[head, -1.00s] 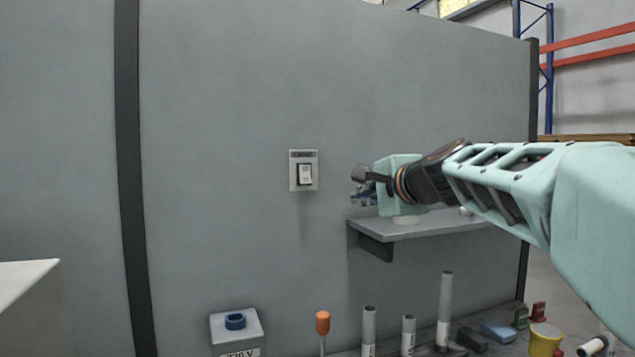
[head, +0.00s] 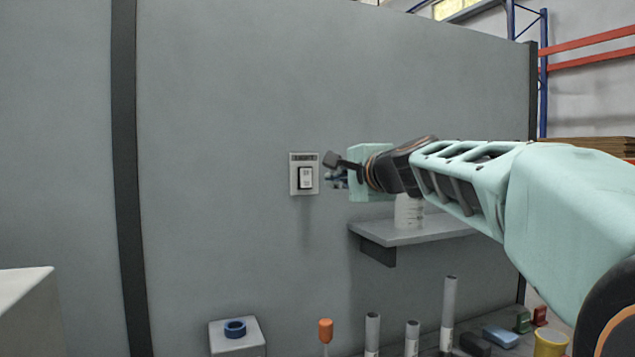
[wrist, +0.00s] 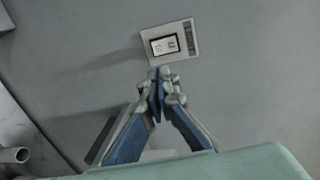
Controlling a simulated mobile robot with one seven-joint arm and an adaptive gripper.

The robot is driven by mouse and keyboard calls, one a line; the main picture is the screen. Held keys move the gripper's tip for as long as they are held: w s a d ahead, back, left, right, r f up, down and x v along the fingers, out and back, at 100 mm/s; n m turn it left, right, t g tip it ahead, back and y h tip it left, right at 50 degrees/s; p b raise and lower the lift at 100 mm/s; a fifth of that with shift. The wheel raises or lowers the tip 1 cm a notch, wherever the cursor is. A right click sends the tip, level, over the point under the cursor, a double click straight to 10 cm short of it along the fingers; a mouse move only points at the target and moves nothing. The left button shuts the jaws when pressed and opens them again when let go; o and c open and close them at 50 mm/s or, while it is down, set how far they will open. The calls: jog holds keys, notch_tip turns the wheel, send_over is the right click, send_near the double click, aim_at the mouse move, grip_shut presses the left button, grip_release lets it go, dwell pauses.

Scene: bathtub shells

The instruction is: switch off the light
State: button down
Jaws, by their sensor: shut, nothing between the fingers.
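The light switch is a white rocker (head: 305,178) in a pale grey plate (head: 294,184) on the grey wall panel, with a dark label strip along its top. In the wrist view the switch plate (wrist: 182,30) lies just beyond the fingertips, with the rocker (wrist: 163,46) at its near side. My gripper (head: 335,182) is shut and empty, just right of the plate in the head view. In the wrist view my gripper (wrist: 160,74) has its blue-and-grey fingers together, pointing at the plate's lower edge. I cannot tell whether they touch it.
A small grey shelf (head: 425,234) with a pale container (head: 409,211) on it is below my arm. The wall around the switch is clear.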

aim_at(309, 183)
jog(key=p+x, duration=0.4)
jog(key=x, duration=0.8)
jog(key=shift+w+p, duration=0.3)
jog(key=shift+p, duration=0.1)
jog(key=shift+w+a, duration=0.1)
jog(key=shift+f+b, duration=0.15)
jog(key=shift+b, duration=0.2)
jog(key=shift+w+f+b, duration=0.15)
jog(key=shift+f+b, duration=0.15)
jog(key=shift+b, duration=0.85)
jog(key=shift+w+a+t+b, duration=0.1)
jog(key=shift+t+b, duration=0.3)
jog(key=shift+b, duration=1.2)
jog(key=shift+r, duration=0.3)
jog(key=shift+f, duration=0.1)
